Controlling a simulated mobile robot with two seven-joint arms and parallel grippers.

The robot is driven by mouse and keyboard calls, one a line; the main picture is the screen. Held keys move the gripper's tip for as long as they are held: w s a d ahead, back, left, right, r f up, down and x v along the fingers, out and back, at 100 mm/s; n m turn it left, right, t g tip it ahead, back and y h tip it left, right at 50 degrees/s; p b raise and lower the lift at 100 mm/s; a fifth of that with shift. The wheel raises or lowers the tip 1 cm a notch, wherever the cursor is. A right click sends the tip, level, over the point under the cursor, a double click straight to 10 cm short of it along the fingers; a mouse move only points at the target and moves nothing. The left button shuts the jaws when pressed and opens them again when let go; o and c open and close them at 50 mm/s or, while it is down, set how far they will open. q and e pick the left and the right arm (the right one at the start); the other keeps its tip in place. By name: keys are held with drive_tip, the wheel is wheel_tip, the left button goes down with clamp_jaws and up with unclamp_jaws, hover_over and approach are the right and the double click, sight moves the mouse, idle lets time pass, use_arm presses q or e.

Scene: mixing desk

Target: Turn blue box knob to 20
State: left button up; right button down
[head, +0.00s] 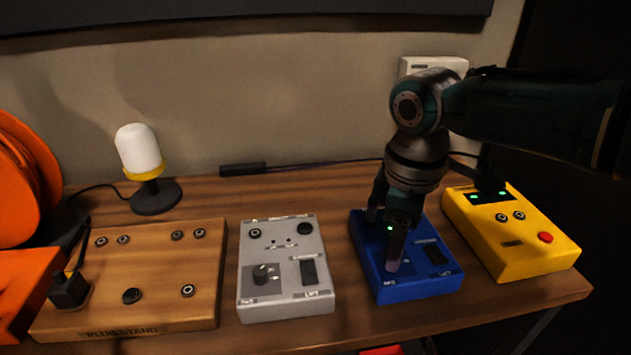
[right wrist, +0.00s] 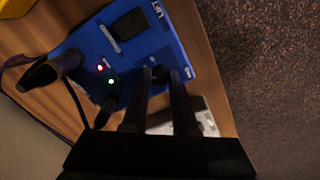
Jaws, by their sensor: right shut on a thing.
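The blue box (head: 425,288) lies on the wooden table, right of the middle in the head view. It also fills the top of the right wrist view (right wrist: 175,50). My right gripper (head: 394,264) reaches down over the box's front left part. In the right wrist view its two fingers (right wrist: 160,80) are shut on the small dark knob (right wrist: 160,73). The finger hides the knob in the head view, and its pointer and scale cannot be read. A dark rocker switch (right wrist: 130,24) is beside it. My left gripper is not in view.
A grey box (head: 287,305) with its own knob is to the left of the blue box, and a yellow box (head: 500,255) with a red button to the right. A wooden plug stand (head: 150,265) and a white lamp (head: 139,148) are farther left.

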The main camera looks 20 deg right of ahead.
drive_tip(key=c, duration=0.7)
unclamp_jaws()
wheel_tip(320, 180, up, 10)
drive_tip(key=p, duration=0.2)
drive_tip(key=shift+a, duration=0.15)
drive_tip(key=shift+s, duration=0.15)
